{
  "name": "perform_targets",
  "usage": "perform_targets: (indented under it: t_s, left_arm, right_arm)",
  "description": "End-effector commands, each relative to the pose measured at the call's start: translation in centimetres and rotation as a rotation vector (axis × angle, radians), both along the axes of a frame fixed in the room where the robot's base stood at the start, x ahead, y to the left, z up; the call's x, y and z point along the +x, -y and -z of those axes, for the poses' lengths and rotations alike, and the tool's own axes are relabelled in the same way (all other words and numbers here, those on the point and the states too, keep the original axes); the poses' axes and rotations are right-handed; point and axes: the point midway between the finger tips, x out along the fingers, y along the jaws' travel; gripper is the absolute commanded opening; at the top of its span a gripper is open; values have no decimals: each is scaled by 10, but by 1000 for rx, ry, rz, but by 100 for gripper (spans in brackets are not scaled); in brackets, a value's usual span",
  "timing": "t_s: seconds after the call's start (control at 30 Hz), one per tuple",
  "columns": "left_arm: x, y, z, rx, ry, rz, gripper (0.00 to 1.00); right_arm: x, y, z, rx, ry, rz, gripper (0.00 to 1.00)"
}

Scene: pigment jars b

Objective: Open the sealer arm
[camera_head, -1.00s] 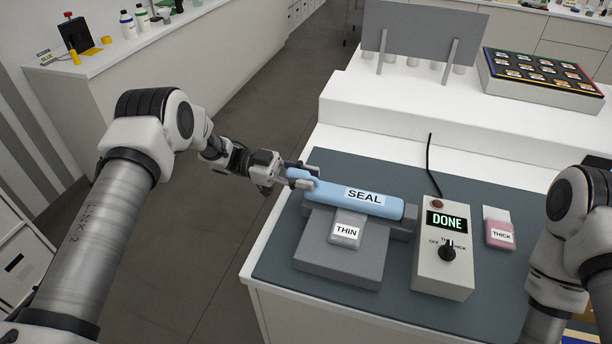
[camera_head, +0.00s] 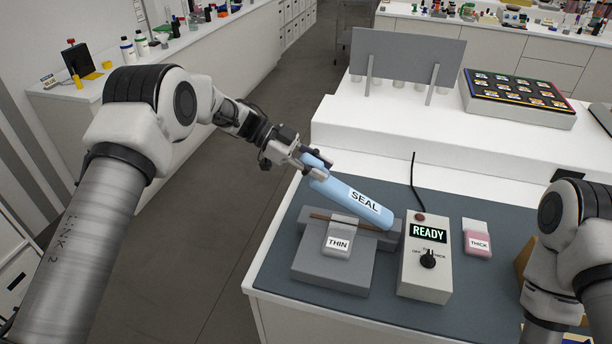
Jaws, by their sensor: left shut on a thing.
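The blue sealer arm (camera_head: 345,196) labelled SEAL is tilted up, its left end raised and its right end low at the back of the grey sealer base (camera_head: 331,267). My left gripper (camera_head: 314,164) is shut on the raised left end of the sealer arm. A brown strip (camera_head: 318,216) shows on the base below the arm. A packet labelled THIN (camera_head: 338,240) lies across the base. The control box (camera_head: 427,268) beside it reads READY and has a black knob (camera_head: 428,259). My right arm shows at the right edge, but its gripper is out of view.
A pink packet labelled THICK (camera_head: 477,240) lies right of the control box on the dark mat (camera_head: 380,309). A black cable (camera_head: 413,180) runs behind the box. A raised white shelf with a grey panel (camera_head: 408,62) and a jar tray (camera_head: 518,95) stands behind.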

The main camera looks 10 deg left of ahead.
Motion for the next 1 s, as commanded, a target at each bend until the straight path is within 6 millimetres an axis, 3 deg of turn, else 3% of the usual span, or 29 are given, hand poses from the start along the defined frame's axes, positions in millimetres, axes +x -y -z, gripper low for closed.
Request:
perform_targets:
  t_s: [0.03,0.33,0.97,1.0]
  left_arm:
    - [-3,8,-15,37,-4,9,0]
    - [-4,38,-39,214,-1,7,0]
    - [-6,49,-41,279,-4,8,0]
    - [-6,49,-41,279,-4,8,36]
  right_arm:
    - [0,0,-17,0,1,0,40]
    - [0,0,-51,0,1,0,40]
    - [0,0,-58,0,1,0,40]
    - [0,0,-58,0,1,0,40]
